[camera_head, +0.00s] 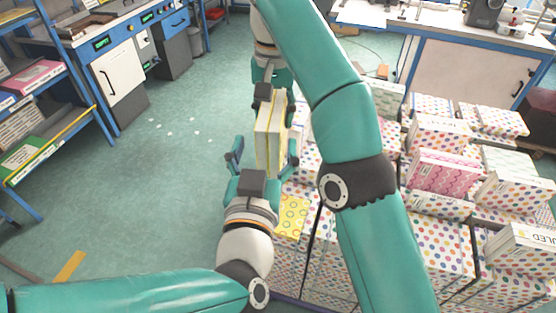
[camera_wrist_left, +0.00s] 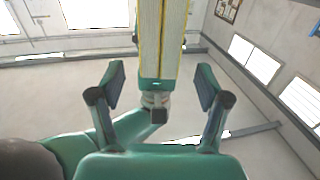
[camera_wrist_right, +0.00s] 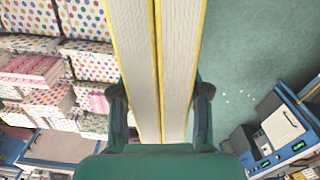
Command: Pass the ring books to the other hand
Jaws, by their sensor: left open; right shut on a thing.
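Two ring books (camera_head: 270,130) with white pages and yellow edges are pressed together and held upright in the air at the middle of the head view. My right gripper (camera_wrist_right: 160,98) is shut on them from the far side; its two fingers flank them in the right wrist view. My left gripper (camera_head: 262,158) is open on the near side, its fingers spread left and right of the books' near end. In the left wrist view the ring books (camera_wrist_left: 162,35) stand centred above and between the open fingers, with gaps on both sides. No left finger visibly touches them.
Stacks of dotted boxes (camera_head: 440,130) fill the right side, close to my arms. A yellow patterned book (camera_head: 291,217) lies on the near left stack. A shelf rack (camera_head: 45,120) stands at left and workbenches stand behind.

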